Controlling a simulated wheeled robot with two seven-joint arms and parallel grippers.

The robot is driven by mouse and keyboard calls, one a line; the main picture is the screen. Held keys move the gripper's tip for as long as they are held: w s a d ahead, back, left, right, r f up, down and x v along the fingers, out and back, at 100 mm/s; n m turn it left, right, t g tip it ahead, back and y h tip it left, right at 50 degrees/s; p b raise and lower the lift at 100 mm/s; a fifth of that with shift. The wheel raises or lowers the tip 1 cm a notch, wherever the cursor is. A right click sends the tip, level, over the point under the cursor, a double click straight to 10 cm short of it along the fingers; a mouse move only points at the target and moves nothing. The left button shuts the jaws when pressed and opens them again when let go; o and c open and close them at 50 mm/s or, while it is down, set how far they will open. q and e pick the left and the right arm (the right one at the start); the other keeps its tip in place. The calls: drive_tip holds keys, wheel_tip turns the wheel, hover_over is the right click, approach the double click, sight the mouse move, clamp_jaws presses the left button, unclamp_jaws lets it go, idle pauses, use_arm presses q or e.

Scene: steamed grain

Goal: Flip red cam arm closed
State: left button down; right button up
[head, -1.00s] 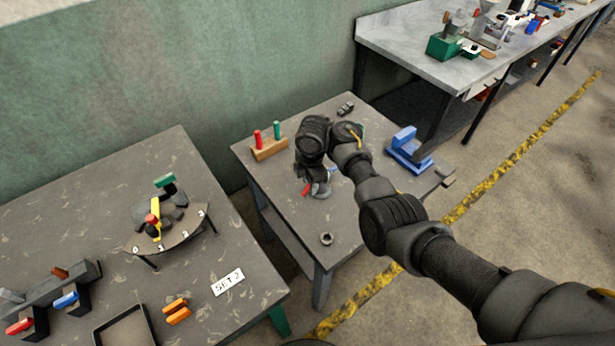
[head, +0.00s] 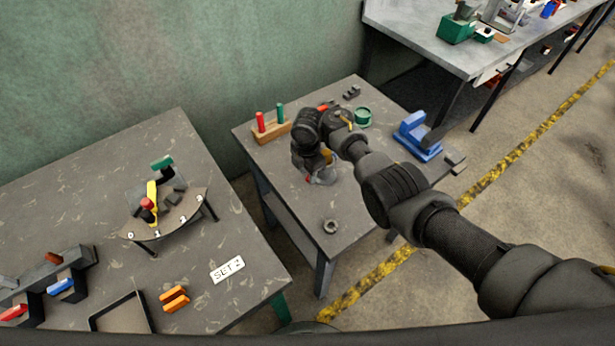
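My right arm reaches in from the right over the middle table. My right gripper (head: 318,166) points down at a small grey fixture (head: 323,177) on that table, close to it or touching it. The gripper and wrist cover much of the fixture. I cannot make out the red cam arm clearly; at most a sliver of red shows beside the gripper. The fingers are too small and hidden to tell whether they are open or shut. A separate red piece (head: 325,107) shows behind my wrist, partly covered. My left gripper is not in view.
The middle table also holds a wooden block (head: 270,135) with red and green pegs, a green ring (head: 362,116), a blue vise-like fixture (head: 417,137) and a dark nut (head: 330,226). The left table holds a numbered dial stand (head: 180,219) and an open tray (head: 120,316).

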drive_tip(key=shift+f, duration=0.8)
clamp_jaws()
drive_tip(key=shift+w+d+f+t+h+b, duration=0.15)
drive_tip(key=shift+f+t+h+b, duration=0.1)
drive_tip(key=shift+t+h, duration=0.25)
drive_tip(key=shift+w+d+f+t+h+b, duration=0.15)
drive_tip(key=shift+f+t+h, duration=0.15)
drive_tip(key=shift+h, duration=0.4)
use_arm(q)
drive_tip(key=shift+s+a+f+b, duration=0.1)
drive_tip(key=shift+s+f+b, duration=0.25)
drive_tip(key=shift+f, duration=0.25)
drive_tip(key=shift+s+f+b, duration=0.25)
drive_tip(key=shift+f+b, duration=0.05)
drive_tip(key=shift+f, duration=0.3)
use_arm(e)
drive_tip(key=shift+d+f+t+h, duration=0.1)
drive_tip(key=shift+t+h, duration=0.3)
drive_tip(key=shift+h, duration=0.15)
drive_tip(key=shift+d+f+t+h, duration=0.1)
drive_tip(key=shift+t+h, duration=0.3)
drive_tip(key=shift+h, duration=0.15)
unclamp_jaws()
drive_tip(key=shift+r, duration=0.15)
